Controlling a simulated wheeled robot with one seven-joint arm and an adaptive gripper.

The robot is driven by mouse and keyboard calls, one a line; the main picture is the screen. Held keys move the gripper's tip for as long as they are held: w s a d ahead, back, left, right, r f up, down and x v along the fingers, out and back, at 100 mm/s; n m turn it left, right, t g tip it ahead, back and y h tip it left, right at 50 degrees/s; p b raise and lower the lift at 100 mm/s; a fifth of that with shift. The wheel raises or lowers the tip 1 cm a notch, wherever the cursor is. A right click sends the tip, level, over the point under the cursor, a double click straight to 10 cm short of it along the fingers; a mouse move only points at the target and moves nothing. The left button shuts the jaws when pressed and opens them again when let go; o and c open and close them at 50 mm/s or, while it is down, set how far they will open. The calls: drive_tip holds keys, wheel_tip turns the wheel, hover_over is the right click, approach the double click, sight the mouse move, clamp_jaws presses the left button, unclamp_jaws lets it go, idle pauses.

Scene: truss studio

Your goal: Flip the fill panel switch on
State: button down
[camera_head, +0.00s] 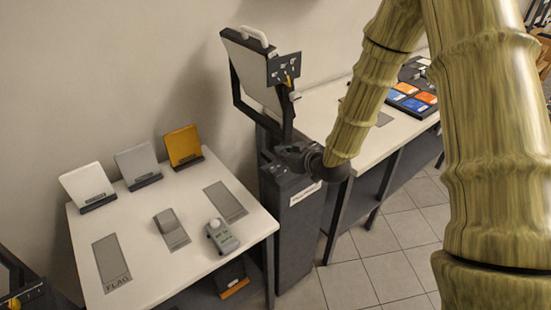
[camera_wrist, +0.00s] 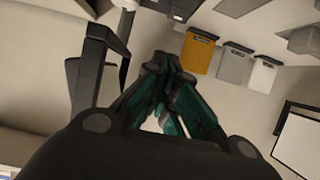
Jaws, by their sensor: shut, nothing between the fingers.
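A light panel with a white top handle sits tilted in a dark yoke (camera_head: 236,84) on a pedestal. I take it as the fill panel, though no name on it is readable. A dark control plate (camera_head: 284,68) with small white marks and a yellow lever (camera_head: 289,81) is on its right side. The lever's on or off setting is too small to tell. My gripper (camera_head: 284,150) is below the plate, close to the yoke's lower post and apart from the lever. In the wrist view my gripper (camera_wrist: 160,62) is shut and empty, beside a dark upright part (camera_wrist: 98,75).
A white table (camera_head: 142,238) at left bears white, grey and yellow cards, a grey block and a handheld meter (camera_head: 221,236). The pedestal (camera_head: 297,225) stands between it and another table (camera_head: 316,118) with colored swatches. Tiled floor is free at lower right.

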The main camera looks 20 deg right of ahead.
sight(276, 169)
drive_tip(key=p+x, duration=0.1)
drive_tip(key=x, duration=0.1)
drive_tip(key=shift+w+a+f, duration=0.1)
drive_tip(key=shift+w+f, duration=0.15)
drive_tip(key=shift+f, duration=0.1)
drive_tip(key=shift+w+a+f+p, duration=0.1)
drive_tip(key=shift+w+f+p, duration=0.15)
drive_tip(key=shift+f, duration=0.3)
drive_tip(key=shift+w+a+f+p, duration=0.1)
drive_tip(key=shift+f+p, duration=0.1)
drive_tip(key=shift+f, duration=0.35)
drive_tip(key=shift+w+f+p, duration=0.2)
drive_tip(key=shift+f+p, duration=0.05)
drive_tip(key=shift+f, duration=0.25)
drive_tip(key=shift+d, duration=0.15)
